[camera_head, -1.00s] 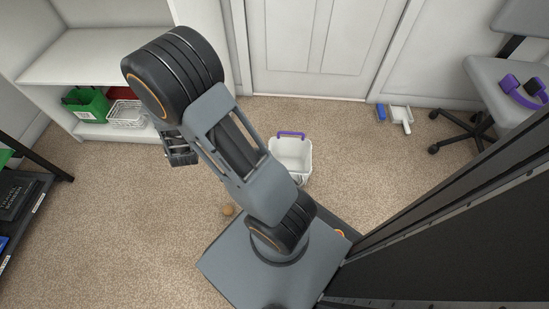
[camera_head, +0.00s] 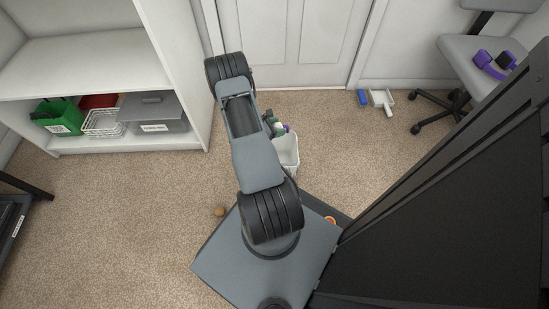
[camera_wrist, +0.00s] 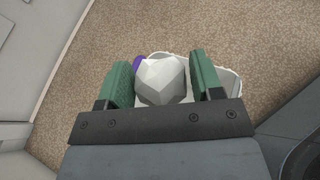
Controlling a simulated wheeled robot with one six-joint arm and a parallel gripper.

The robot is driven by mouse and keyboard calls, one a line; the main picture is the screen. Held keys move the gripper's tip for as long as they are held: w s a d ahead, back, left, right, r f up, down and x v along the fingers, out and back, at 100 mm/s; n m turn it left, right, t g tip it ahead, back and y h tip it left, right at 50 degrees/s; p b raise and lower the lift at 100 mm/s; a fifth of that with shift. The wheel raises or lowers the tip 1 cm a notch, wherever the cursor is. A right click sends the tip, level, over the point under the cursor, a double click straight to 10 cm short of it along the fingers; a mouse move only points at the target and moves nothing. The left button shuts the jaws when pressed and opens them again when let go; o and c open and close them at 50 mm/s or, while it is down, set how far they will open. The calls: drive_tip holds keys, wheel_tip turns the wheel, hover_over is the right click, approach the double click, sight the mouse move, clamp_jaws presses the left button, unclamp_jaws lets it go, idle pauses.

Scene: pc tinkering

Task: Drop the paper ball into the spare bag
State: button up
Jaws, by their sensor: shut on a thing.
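The paper ball (camera_wrist: 161,80) is white and faceted. In the wrist view it sits between the green finger pads of my gripper (camera_wrist: 163,84), which is shut on it. A white open container (camera_head: 287,152) with a purple handle stands on the carpet; its rim (camera_wrist: 228,82) shows behind and around the ball in the wrist view. In the head view my gripper (camera_head: 279,130) is over the container's far left part, and the arm hides some of it. I cannot tell whether this container is or holds the spare bag.
A green bag-like box (camera_head: 58,117), a white wire basket (camera_head: 103,122) and a grey lidded box (camera_head: 153,112) stand on the low shelf at left. A small brown ball (camera_head: 219,211) lies on the carpet. A tall dark panel (camera_head: 440,200) stands at right.

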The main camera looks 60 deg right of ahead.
drive_tip(key=shift+s+d+f+m+g, duration=0.15)
drive_tip(key=shift+s+f+m+g, duration=0.15)
drive_tip(key=shift+s+f, duration=0.2)
wheel_tip(320, 180, down, 6)
drive_tip(key=b, duration=0.4)
drive_tip(key=shift+r, duration=0.2)
drive_tip(key=o, duration=1)
drive_tip(key=shift+w, duration=0.1)
drive_tip(key=p+v, duration=0.4)
drive_tip(key=v, duration=1)
drive_tip(key=shift+d, duration=0.1)
drive_tip(key=shift+r+p, duration=0.15)
drive_tip(key=shift+p, duration=0.15)
